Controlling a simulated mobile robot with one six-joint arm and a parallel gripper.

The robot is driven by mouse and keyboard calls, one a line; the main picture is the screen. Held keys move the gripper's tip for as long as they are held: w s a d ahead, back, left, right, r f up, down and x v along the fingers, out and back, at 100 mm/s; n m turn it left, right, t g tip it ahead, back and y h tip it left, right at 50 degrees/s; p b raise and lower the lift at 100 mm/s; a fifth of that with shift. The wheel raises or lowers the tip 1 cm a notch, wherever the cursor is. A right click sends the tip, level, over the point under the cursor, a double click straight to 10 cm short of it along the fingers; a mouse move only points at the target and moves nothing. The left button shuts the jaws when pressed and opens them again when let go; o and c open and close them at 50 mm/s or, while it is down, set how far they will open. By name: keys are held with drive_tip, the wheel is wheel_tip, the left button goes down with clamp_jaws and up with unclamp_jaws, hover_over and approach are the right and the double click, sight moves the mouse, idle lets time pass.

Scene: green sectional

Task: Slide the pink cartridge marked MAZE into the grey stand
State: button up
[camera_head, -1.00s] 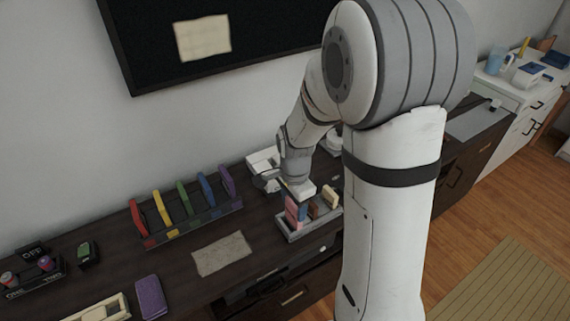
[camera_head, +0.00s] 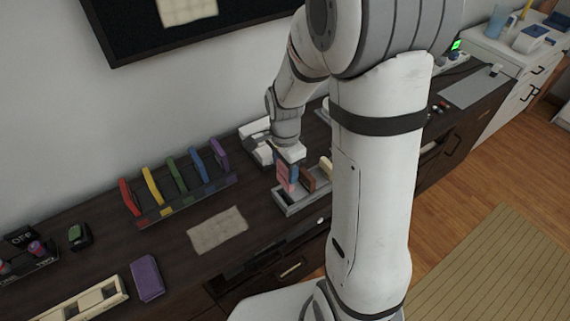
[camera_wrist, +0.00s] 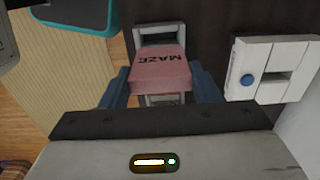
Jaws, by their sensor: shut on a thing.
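The pink cartridge (camera_wrist: 160,68) marked MAZE is between the blue fingers of my gripper (camera_wrist: 161,88) in the wrist view, its lettering upside down. In the head view the cartridge (camera_head: 285,178) hangs upright below my gripper (camera_head: 289,165), over the left end of a long grey holder (camera_head: 300,206). The holder's end (camera_wrist: 160,29) with an open slot shows behind the cartridge in the wrist view. A light grey-white slotted unit (camera_wrist: 250,66) with a blue button stands apart, to the right. I cannot tell for sure which of these two is the stand.
A brown cartridge (camera_head: 308,179) and a cream one stand in the grey holder, close to my gripper. A dark rack (camera_head: 190,204) of several coloured cartridges stands left. A beige cloth (camera_head: 217,231) and a purple block (camera_head: 147,278) lie on the dark cabinet.

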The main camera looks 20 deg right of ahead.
sight(285, 186)
drive_tip(key=shift+f+b, duration=1.6)
drive_tip(key=shift+f, duration=0.75)
drive_tip(key=shift+f+b, duration=1.9)
drive_tip(key=shift+f, duration=0.35)
drive_tip(key=o, duration=1)
drive_tip(key=shift+o, duration=0.2)
drive_tip(key=shift+r, duration=0.1)
wheel_tip(285, 186, up, 8)
drive_tip(key=shift+f+p, duration=0.25)
drive_tip(key=shift+p, duration=0.1)
drive_tip(key=shift+r, duration=0.15)
